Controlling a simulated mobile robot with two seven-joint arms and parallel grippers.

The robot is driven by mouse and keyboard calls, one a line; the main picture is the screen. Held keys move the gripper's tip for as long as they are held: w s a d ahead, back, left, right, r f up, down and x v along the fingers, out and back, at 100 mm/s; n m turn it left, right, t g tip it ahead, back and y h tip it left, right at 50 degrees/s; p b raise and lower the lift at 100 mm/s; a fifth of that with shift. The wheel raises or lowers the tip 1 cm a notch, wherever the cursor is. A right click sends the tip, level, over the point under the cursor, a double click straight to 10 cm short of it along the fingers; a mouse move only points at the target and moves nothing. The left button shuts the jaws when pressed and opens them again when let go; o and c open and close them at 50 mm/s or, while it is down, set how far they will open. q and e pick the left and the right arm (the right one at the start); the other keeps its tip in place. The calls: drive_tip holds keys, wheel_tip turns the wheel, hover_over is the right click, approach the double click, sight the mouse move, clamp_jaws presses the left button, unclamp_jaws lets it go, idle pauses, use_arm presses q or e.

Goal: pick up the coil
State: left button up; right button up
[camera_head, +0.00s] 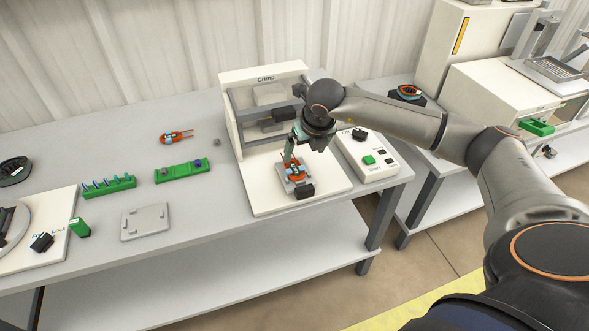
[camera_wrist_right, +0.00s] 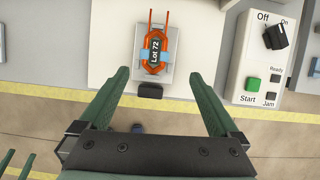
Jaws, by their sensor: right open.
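An orange coil (camera_wrist_right: 153,48) with a dark label reading "Lot 72" and blue tape lies on a grey plate (camera_wrist_right: 168,82) in the right wrist view. In the head view this coil (camera_head: 297,173) sits on the base of the crimp machine (camera_head: 262,85), partly hidden by my right gripper. My right gripper (camera_head: 291,158) is above and beside it, pointing down. In the right wrist view its green fingers (camera_wrist_right: 162,95) are spread apart with nothing between them, and the coil lies beyond their tips.
A control box (camera_head: 368,155) with a green button stands right of the crimp base. A second coil (camera_head: 175,137) lies on the table, left of the machine. Green holders (camera_head: 181,173) and a grey plate (camera_head: 145,222) lie further left. Another orange coil (camera_head: 409,91) rests on the right-hand bench.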

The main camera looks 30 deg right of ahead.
sight(295, 168)
drive_tip(key=x, duration=0.6)
drive_tip(key=a+x, duration=0.1)
drive_tip(key=x, duration=0.2)
drive_tip(key=shift+w+f, duration=0.1)
drive_tip(key=c, duration=1.5)
clamp_jaws()
drive_tip(key=shift+r, duration=0.2)
